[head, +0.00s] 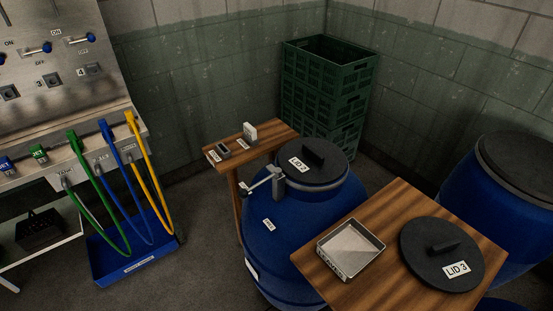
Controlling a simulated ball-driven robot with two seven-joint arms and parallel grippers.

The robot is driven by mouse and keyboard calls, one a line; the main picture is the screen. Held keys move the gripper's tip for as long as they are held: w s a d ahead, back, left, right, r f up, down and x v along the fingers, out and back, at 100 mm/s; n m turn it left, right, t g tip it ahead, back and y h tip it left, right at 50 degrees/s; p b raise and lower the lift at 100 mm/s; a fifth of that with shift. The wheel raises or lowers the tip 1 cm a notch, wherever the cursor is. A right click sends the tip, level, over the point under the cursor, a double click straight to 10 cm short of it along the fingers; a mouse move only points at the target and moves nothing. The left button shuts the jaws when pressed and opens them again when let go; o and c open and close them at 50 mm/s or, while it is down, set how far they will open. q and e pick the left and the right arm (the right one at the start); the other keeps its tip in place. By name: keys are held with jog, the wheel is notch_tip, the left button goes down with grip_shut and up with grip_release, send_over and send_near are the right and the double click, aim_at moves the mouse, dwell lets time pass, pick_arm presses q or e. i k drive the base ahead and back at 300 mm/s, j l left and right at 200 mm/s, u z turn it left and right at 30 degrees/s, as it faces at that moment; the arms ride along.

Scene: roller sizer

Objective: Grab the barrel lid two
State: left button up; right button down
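The barrel lid two (335,175) is a round black lid with a raised black block handle and a white "LID 2" label. It sits on top of a blue barrel (290,225) in the middle of the head view. A grey metal lever fitting (265,182) stands at the left edge of the lid; whether it touches the lid is hard to tell. Neither of my grippers shows in this view.
A wooden table (375,285) at front right holds a metal tray (350,247) and black lid 3 (432,250). A small wooden stand (262,147) is behind the barrel at left. Green crates (325,90) are stacked at the back. Another barrel (485,215) stands right.

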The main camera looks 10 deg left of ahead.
aim_at(306, 161)
jog(key=j+z, duration=0.1)
jog(key=z, duration=1.2)
jog(key=j+z, duration=0.4)
jog(key=k+j+z, duration=0.1)
jog(key=j+z, duration=0.3)
jog(key=k+j+z, duration=0.1)
jog(key=j+z, duration=0.25)
jog(key=k+j+z, duration=0.2)
jog(key=j+z, duration=0.2)
